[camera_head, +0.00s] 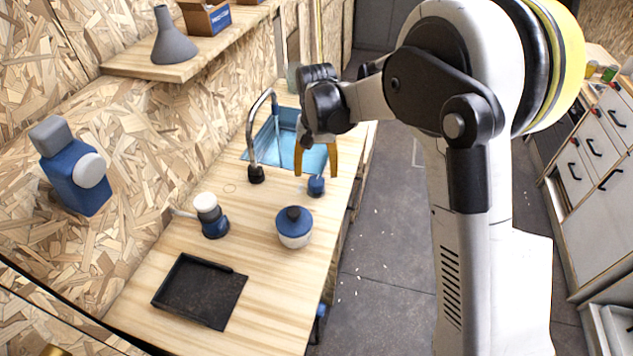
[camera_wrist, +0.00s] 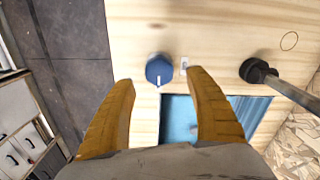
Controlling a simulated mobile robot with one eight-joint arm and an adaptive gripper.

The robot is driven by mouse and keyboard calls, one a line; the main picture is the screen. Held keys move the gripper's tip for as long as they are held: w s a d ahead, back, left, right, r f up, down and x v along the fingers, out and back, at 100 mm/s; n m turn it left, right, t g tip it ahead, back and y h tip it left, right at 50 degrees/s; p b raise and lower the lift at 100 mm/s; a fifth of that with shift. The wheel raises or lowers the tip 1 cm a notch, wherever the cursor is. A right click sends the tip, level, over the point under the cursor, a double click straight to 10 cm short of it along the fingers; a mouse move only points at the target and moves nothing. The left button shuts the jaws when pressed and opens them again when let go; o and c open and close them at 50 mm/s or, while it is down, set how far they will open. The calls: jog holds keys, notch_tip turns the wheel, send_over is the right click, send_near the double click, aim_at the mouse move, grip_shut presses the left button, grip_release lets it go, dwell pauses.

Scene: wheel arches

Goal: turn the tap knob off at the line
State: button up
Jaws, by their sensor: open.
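The tap knob (camera_wrist: 159,69) is blue with a white pointer mark, set in the wooden counter beside the sink. A small white line mark (camera_wrist: 184,65) is on the wood beside it. In the wrist view the pointer is toward the sink, not at that mark. The knob also shows in the head view (camera_head: 316,186).
On the counter stand a blue-lidded pot (camera_head: 294,228), a white-topped blue container (camera_head: 211,216) and a black tray (camera_head: 200,291). A shelf (camera_head: 130,66) holds a grey flask (camera_head: 171,38) and a box (camera_head: 206,17).

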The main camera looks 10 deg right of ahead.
aim_at(316, 179)
jog(key=shift+f+b, duration=0.4)
jog(key=shift+f, duration=1.55)
jog(key=c, duration=1.2)
